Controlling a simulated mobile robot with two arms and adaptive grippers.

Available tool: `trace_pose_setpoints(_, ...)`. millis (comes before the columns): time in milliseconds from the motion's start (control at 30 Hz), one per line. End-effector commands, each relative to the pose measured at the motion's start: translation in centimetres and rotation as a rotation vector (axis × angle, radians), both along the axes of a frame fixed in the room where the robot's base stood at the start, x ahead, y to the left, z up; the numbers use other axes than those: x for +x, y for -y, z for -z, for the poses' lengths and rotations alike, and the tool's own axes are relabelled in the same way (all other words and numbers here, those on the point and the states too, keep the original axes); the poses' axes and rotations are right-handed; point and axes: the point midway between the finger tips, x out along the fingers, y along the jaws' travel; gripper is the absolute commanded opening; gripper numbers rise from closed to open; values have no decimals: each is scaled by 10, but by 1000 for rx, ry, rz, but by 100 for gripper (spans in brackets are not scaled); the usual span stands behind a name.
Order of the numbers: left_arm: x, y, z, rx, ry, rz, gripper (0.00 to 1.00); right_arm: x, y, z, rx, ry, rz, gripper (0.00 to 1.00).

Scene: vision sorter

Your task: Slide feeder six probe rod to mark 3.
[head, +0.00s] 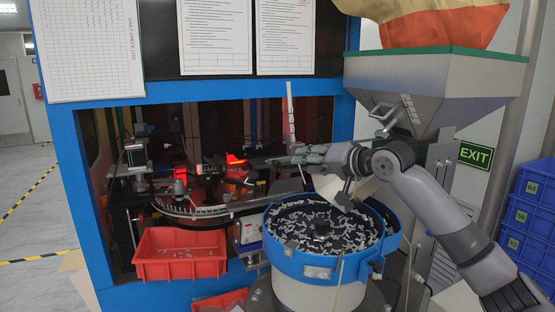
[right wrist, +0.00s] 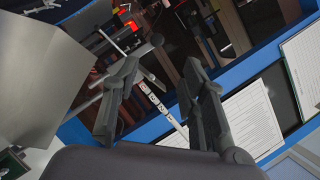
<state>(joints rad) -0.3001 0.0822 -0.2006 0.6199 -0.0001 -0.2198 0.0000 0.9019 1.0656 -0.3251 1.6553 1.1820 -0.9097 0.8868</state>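A thin pale upright rod (head: 290,108) stands in front of the machine opening in the head view; its lower end is hidden behind my right gripper (head: 268,160). In the right wrist view a white strip with dark marks (right wrist: 152,95) runs diagonally between the fingers of my right gripper (right wrist: 160,66). The marks are too small to read. A grey bar with a round knob (right wrist: 154,41) lies by the left finger, which covers part of it. The fingers are apart, with nothing visibly clamped. I cannot tell whether they surround the strip. My left gripper does not show.
A blue-rimmed bowl feeder (head: 283,261) with many small parts stands below my right arm. A grey hopper (head: 440,88) rises behind the arm. A red bin (head: 180,270) sits front left, and blue crates (head: 528,238) stand at right. The blue machine frame (head: 200,91) borders the opening.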

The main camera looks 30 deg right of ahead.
Motion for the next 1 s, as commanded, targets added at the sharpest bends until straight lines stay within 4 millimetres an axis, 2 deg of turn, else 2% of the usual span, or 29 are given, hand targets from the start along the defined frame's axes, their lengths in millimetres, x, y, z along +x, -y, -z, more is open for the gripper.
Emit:
trace_pose_setpoints(33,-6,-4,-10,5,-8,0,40,12,-4,-2,5,-2,-2,39)
trace_pose_setpoints(200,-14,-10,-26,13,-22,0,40,47,-13,8,2,-3,-2,39)
trace_pose_setpoints(367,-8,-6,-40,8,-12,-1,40,80,-19,18,2,-2,0,39)
trace_pose_setpoints(500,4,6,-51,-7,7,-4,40,103,-25,26,1,-2,0,39)
trace_pose_setpoints(700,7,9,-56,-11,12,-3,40,120,-28,33,0,-1,-1,39)
trace_pose_setpoints(1000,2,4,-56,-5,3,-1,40,124,-29,36,-4,-1,1,39)
